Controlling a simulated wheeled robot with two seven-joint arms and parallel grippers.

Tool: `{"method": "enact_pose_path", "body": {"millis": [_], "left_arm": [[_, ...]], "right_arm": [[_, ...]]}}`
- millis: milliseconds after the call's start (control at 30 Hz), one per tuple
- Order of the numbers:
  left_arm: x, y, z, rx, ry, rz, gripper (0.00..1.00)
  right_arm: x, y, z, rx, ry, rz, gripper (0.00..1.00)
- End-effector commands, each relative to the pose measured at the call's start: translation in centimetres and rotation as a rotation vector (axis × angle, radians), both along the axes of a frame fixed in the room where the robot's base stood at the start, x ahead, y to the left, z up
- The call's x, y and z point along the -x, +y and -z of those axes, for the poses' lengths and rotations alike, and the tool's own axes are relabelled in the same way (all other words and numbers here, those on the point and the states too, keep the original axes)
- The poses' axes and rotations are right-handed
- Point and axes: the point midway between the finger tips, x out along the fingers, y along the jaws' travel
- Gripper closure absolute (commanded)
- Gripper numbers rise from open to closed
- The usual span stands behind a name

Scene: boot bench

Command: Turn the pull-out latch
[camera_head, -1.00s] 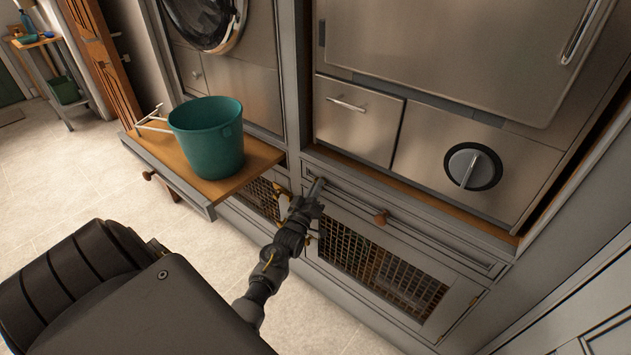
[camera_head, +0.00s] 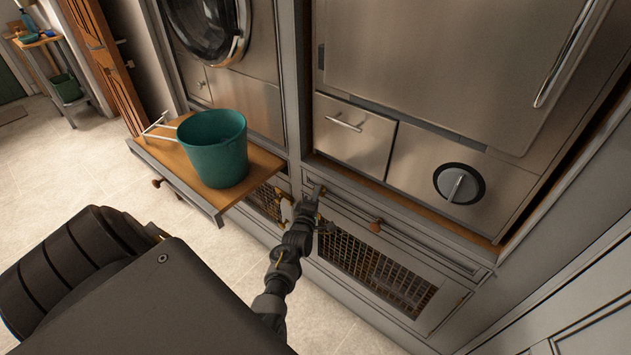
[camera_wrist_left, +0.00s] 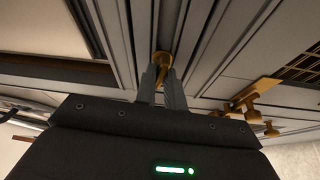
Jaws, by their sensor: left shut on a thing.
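My left gripper (camera_head: 317,197) is at the upper left corner of the right-hand pull-out front (camera_head: 350,205), beside the upright post. In the left wrist view its two fingers (camera_wrist_left: 162,88) are shut on a small brass piece, which looks like the pull-out latch (camera_wrist_left: 162,60). The fingers hide part of the latch, and its turn angle is hard to tell. In the head view the gripper covers the latch. My right gripper is not in view.
A left pull-out shelf (camera_head: 202,196) sticks out and carries a green bucket (camera_head: 213,150) close to my left arm. Below are mesh doors (camera_head: 375,268); brass fittings (camera_wrist_left: 250,97) show beside the fingers. A wooden knob (camera_head: 376,226) is right of the gripper. Floor in front is clear.

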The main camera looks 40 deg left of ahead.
Motion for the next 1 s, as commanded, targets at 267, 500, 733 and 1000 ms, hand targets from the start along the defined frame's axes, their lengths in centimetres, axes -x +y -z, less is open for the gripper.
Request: {"method": "enact_pose_path", "body": {"millis": [267,500,733,1000], "left_arm": [[0.0,0.0,-0.1,0.107,-0.002,-0.001,1.00],[0.0,0.0,0.0,0.136,-0.002,0.000,1.00],[0.0,0.0,0.0,0.137,-0.002,0.000,1.00],[0.0,0.0,0.0,0.135,-0.003,0.000,0.70]], "right_arm": [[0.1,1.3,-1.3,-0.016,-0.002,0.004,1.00],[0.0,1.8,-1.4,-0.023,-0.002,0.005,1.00],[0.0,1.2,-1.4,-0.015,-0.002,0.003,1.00],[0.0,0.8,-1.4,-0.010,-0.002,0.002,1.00]]}}
